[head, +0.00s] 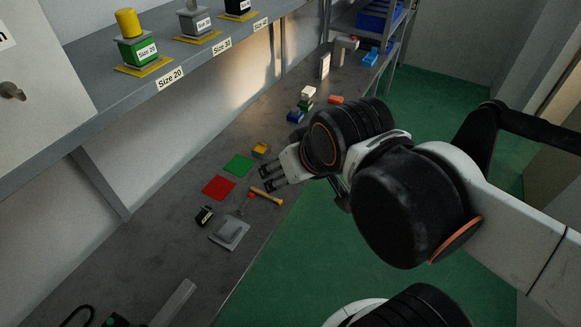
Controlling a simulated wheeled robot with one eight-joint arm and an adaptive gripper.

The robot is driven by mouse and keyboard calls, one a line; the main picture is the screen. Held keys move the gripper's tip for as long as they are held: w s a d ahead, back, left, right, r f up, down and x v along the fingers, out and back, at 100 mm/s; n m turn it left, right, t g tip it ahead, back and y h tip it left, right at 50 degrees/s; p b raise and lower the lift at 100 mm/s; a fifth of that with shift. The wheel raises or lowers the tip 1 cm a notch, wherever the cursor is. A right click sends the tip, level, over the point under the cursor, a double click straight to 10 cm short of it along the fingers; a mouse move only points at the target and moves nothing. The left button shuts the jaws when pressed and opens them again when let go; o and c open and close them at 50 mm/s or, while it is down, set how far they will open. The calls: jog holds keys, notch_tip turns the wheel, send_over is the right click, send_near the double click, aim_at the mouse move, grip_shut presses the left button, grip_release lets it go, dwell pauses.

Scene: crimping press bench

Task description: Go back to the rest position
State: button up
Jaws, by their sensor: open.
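My gripper (271,177) is at the end of my arm, which reaches in from the right of the head view. Its fingers are apart, nothing shows between them, and they point left over the front part of the grey bench (150,238). A hammer-like tool with a yellowish handle (267,196) lies just below the fingers in the picture. A green square (238,165) and a red square (218,187) lie on the bench to the left of the gripper. I cannot tell the exact height of the fingers above the bench.
A grey block (230,233) and a small black item (204,215) lie nearer on the bench. A yellow-topped block (261,150) and a blue block (295,117) lie beyond. A shelf (110,92) with labelled size stations overhangs the back. Green floor (440,120) is open to the right.

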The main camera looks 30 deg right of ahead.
jog(key=shift+f, duration=0.1)
notch_tip(320, 180, down, 29)
jog(key=b, duration=2.9)
